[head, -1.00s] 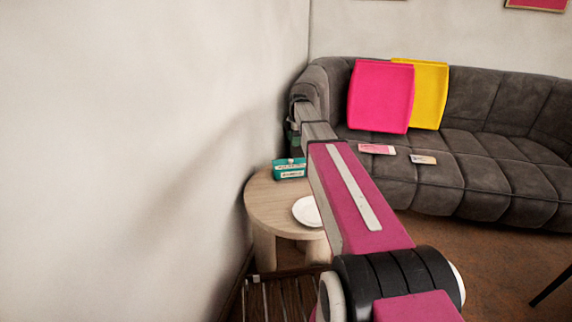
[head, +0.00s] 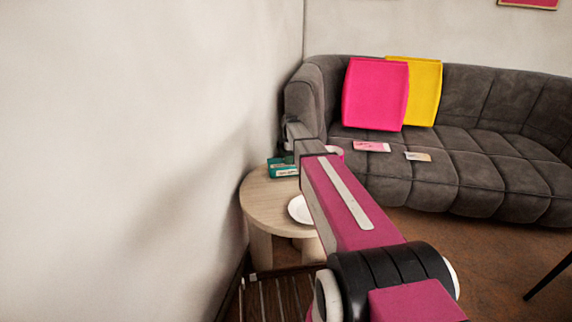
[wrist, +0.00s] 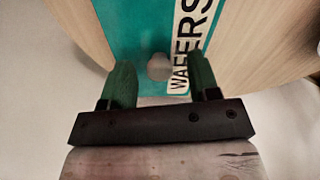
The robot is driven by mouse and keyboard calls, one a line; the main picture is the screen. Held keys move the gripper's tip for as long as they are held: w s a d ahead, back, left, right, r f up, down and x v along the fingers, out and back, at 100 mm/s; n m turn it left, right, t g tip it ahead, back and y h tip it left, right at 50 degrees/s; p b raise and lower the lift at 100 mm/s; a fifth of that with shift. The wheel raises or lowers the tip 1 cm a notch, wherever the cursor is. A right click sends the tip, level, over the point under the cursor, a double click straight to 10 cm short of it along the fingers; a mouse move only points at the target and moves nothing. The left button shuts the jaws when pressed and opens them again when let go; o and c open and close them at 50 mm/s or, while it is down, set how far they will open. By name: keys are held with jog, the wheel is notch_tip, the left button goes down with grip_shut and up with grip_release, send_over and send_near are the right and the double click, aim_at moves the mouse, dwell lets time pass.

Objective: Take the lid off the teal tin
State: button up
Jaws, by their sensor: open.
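The teal tin (head: 281,169) stands on the round wooden side table, partly hidden by my arm in the head view. In the wrist view its teal top (wrist: 135,30) fills the upper middle, with a pale strip lettered "WAFERS" on its right. A round greyish knob (wrist: 159,67) shows on the teal surface. My gripper (wrist: 160,68) is open, its two green fingers on either side of the knob in the picture, with a gap on each side. I cannot tell how high the fingertips are above the lid. In the head view the fingers are hidden.
The round side table (head: 258,207) stands against the white wall, close on the left. A white plate (head: 299,211) lies on it near the tin. A grey sofa (head: 450,185) with pink (head: 375,95) and yellow (head: 425,90) cushions is behind to the right.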

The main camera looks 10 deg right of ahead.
jog(key=c, duration=1)
jog(key=shift+r, duration=0.1)
